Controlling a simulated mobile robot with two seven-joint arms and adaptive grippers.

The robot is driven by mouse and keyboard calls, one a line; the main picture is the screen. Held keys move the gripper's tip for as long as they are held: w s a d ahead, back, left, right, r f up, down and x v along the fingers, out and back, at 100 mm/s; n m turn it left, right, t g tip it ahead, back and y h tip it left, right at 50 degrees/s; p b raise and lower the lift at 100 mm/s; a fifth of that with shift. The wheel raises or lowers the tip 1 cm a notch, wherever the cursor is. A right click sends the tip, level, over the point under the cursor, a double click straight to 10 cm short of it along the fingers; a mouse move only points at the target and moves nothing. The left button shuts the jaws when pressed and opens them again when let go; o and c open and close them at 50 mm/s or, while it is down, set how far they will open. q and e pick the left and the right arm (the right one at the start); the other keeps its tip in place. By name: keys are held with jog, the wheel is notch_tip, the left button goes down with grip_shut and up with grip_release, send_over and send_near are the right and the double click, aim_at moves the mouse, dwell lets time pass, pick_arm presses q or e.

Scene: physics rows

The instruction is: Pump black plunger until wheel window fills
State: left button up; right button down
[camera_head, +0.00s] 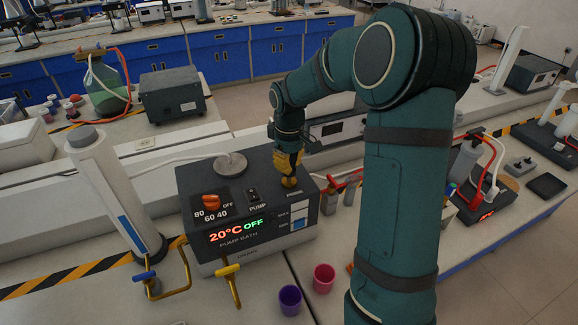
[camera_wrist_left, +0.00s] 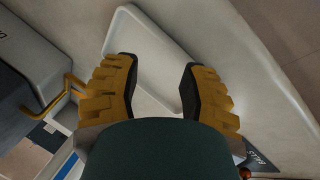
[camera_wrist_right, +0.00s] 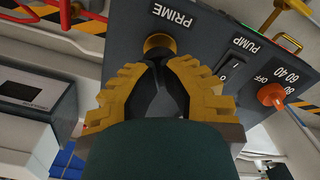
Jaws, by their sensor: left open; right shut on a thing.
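The dark grey pump bath (camera_head: 262,186) stands on the bench in the head view, its display reading 20°C OFF. My right gripper (camera_head: 289,182) is over the PRIME spot on its top. In the right wrist view the gripper (camera_wrist_right: 160,68) is shut on the black plunger (camera_wrist_right: 160,104), just beside a brass collar (camera_wrist_right: 159,42); the fingers hide part of the plunger. A level window (camera_head: 299,214) marked MAX and MIN is on the front, pale above and blue low down. I see no wheel. My left gripper (camera_wrist_left: 157,76) is open and empty above a white surface.
An orange knob (camera_head: 212,201) and a PUMP switch (camera_head: 253,195) sit near the plunger. Brass taps (camera_head: 229,272) stick out in front. A purple cup (camera_head: 290,300) and a pink cup (camera_head: 324,278) stand before the bath. A white cylinder (camera_head: 105,190) stands at left.

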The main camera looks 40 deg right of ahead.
pick_arm(q)
jog(key=shift+f+b, duration=0.35)
jog(key=shift+f, duration=0.1)
pick_arm(e)
jog(key=shift+f, duration=0.65)
pick_arm(q)
jog(key=shift+r, duration=0.1)
pick_arm(e)
jog(key=shift+r, duration=0.1)
pick_arm(q)
jog(key=shift+r+p, duration=2)
jog(key=shift+p, duration=0.1)
pick_arm(e)
jog(key=shift+r, duration=2.6)
notch_tip(320, 180, up, 3)
jog(key=shift+f+p, duration=0.1)
jog(key=shift+p, duration=1.05)
pick_arm(q)
jog(key=shift+r, duration=1.1)
pick_arm(e)
jog(key=shift+r, duration=1.1)
